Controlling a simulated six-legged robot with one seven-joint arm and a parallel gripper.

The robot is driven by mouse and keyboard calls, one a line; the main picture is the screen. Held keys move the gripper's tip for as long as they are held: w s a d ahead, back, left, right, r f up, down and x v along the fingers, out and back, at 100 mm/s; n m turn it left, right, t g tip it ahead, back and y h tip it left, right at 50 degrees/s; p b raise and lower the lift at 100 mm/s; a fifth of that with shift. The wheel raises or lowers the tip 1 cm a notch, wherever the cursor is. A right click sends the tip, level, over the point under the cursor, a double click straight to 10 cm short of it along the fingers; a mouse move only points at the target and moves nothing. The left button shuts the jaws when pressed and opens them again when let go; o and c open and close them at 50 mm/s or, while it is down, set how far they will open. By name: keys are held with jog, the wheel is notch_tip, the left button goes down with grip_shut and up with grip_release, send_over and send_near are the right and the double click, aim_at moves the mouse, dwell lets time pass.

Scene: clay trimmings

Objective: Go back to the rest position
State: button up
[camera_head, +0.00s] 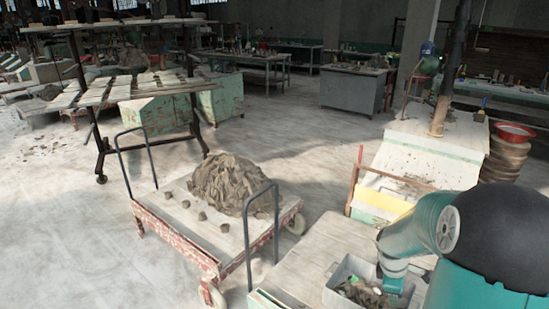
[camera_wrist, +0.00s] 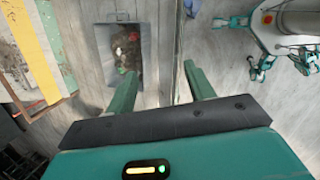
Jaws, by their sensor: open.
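My gripper (camera_wrist: 161,82) is open in the wrist view, its two green fingers wide apart with nothing held between them. Below it is a grey bin (camera_wrist: 88,50) with brown clay trimmings (camera_wrist: 124,62) and a few red and pale bits inside. The bin lies toward the left finger. In the head view the bin (camera_head: 336,275) stands on a pale table (camera_head: 310,262) at the lower right, and my arm reaches down over it. The arm partly covers the bin's right side, and the fingertips are hard to make out there.
A red-edged trolley (camera_head: 180,238) with metal handles carries a big clay mound (camera_head: 232,184) and several small lumps. A box with a yellow panel (camera_head: 385,203) stands behind the table. A wheeled rack (camera_head: 140,87) is at left. The floor (camera_head: 290,150) beyond the trolley is open.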

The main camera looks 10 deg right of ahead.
jog(key=s+a+r+m+t, duration=0.35)
jog(key=a+r+m, duration=0.25)
jog(key=a+r, duration=1)
jog(key=s+a+r+m+t+y, duration=0.1)
jog(key=s+a+r+m+y, duration=0.2)
jog(key=s+a, duration=0.6)
notch_tip(320, 180, up, 3)
jog(key=a+m, duration=0.1)
jog(key=a, duration=0.1)
jog(key=shift+s+a+m+y, duration=0.3)
jog(key=shift+s+a+m, duration=0.05)
jog(key=shift+m, duration=0.05)
jog(key=shift+f+t, duration=0.1)
jog(key=shift+t, duration=0.15)
